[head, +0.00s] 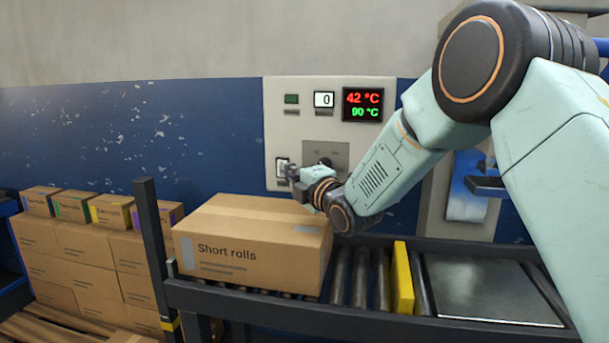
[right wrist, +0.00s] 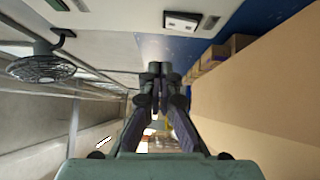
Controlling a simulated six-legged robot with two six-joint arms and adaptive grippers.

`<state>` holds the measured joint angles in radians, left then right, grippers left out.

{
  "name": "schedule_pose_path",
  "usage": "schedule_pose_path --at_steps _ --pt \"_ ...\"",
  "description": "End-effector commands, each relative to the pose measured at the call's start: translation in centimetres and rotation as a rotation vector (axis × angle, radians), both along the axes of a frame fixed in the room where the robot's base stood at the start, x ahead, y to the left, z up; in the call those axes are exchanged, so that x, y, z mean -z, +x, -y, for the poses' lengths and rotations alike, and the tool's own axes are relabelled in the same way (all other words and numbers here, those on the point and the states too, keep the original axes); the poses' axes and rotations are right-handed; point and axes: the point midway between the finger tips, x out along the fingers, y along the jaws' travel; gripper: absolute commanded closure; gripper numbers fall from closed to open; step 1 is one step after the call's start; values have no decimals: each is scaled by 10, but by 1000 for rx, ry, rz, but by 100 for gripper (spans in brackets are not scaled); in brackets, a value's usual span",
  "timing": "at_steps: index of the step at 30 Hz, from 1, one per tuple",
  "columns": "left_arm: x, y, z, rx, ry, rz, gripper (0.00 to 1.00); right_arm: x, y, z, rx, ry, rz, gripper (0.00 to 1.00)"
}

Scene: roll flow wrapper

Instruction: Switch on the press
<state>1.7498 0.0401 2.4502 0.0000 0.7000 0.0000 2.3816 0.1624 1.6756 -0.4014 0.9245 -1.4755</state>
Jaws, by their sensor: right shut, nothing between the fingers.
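The press control panel (head: 300,130) is a light grey plate on the wall. A white rocker switch (head: 282,169) sits at its lower left; a white switch plate (right wrist: 180,20), apparently the same one, shows at the top of the right wrist view. My right gripper (head: 291,173) is shut and empty, just right of the switch and partly over its edge in the head view. In the right wrist view its fingertips (right wrist: 156,72) are together, below the switch plate with a visible gap. Contact is not shown. My left gripper is not in view.
A "Short rolls" carton (head: 255,240) stands on the roller conveyor (head: 250,305) below my gripper. Stacked cartons (head: 90,250) stand left.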

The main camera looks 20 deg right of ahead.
Motion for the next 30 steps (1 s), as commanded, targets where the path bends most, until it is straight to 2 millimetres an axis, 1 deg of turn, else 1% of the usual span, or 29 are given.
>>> schedule_pose_path --at_steps 1,6,12,18,30 --pt "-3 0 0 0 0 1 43 -3 -8 2 1 2 -1 100" --pt "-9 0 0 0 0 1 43 -5 -33 8 1 3 -1 100" --pt "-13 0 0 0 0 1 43 -6 -54 12 2 1 0 100" --pt "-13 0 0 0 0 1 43 -6 -60 12 1 0 1 100" --pt "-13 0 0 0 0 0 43 -5 -61 11 0 -1 0 100"
